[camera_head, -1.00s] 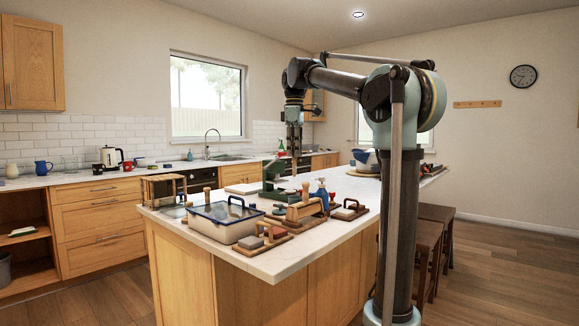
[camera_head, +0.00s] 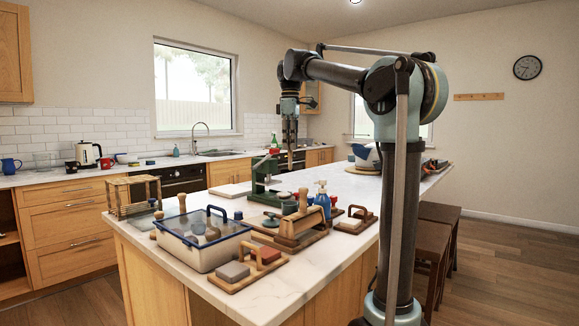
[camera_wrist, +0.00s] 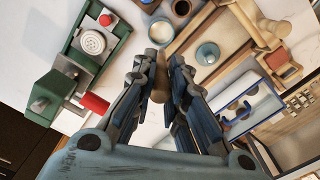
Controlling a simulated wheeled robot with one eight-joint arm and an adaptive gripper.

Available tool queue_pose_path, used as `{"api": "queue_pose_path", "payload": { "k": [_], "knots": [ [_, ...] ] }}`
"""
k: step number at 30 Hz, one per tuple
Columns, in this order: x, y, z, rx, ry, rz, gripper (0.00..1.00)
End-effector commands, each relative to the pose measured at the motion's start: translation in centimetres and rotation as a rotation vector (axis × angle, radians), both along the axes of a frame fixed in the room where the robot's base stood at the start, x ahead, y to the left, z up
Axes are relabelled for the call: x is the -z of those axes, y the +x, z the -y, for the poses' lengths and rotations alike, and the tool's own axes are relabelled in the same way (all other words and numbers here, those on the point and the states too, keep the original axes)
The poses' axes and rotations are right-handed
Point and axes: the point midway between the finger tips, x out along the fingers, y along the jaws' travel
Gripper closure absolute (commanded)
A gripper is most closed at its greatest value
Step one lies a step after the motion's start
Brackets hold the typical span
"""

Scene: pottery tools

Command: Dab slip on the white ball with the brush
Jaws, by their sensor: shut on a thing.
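My gripper (camera_wrist: 160,80) is shut on a tan wooden handle (camera_wrist: 159,88), which appears to be the brush. The brush points down between the fingers; its bristles cannot be made out. In the head view my gripper (camera_head: 290,112) hangs above the far side of the island, near the green press, with the thin tan stick below it. I cannot make out a white ball in either view.
The island worktop (camera_head: 295,288) holds a green press (camera_head: 262,172), a clear blue-rimmed box (camera_head: 203,252), a wooden roller frame (camera_head: 297,228), a blue spray bottle (camera_head: 322,200) and a wooden rack (camera_head: 132,195). Stools (camera_head: 408,240) stand at right. The worktop's front corner is bare.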

Motion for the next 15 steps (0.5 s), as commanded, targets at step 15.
{"api": "queue_pose_path", "payload": {
  "k": [15],
  "knots": [
    [7.2, 0.0, -0.2, -0.005, -0.003, 0.005, 1.00]
  ]
}}
